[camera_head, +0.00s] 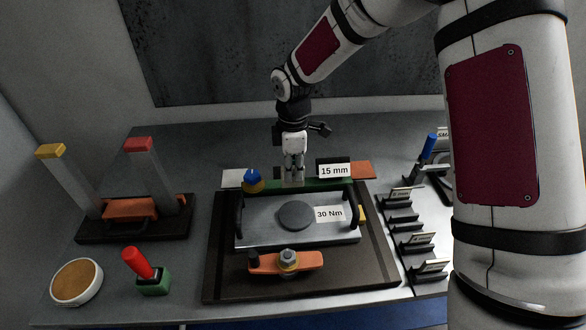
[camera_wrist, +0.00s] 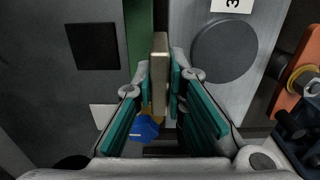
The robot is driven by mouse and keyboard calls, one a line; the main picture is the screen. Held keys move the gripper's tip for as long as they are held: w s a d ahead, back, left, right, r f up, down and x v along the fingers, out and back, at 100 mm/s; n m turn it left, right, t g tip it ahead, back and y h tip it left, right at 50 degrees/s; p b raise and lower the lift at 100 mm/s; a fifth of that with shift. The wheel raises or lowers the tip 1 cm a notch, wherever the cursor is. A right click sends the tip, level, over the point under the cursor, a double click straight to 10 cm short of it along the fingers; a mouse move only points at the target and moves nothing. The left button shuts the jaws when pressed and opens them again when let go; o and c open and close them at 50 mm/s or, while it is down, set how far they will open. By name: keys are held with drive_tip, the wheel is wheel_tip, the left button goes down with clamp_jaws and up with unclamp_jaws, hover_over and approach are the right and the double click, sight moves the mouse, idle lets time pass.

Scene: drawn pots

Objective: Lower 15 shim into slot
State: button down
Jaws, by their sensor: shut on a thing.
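My gripper (camera_head: 293,180) points straight down at the back edge of the clamping fixture. In the wrist view my gripper (camera_wrist: 168,95) has its teal-padded fingers shut on a thin beige-grey shim (camera_wrist: 160,65). The shim stands on edge between a green bar (camera_wrist: 140,35) and the grey plate (camera_wrist: 180,30) with a round dark disc. In the head view the green bar (camera_head: 325,184) lies beside the "15 mm" label (camera_head: 334,170). The slot itself and the shim's lower edge are hidden, so I cannot tell how deep it sits.
A blue knob (camera_head: 253,180) is close at left of my gripper. The fixture plate (camera_head: 262,228) has black handles, a "30 Nm" label and an orange clamp (camera_head: 285,262) in front. A rack of labelled shims (camera_head: 415,241) stands right. Two tall bars, a red-handled tool and a round dish are left.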

sight(293, 185)
drive_tip(key=shift+f+b, duration=0.7)
drive_tip(key=shift+f, duration=1.6)
drive_tip(key=c, duration=1.5)
unclamp_jaws()
drive_tip(key=shift+c, duration=0.2)
wheel_tip(293, 185, up, 12)
drive_tip(key=shift+f, duration=0.1)
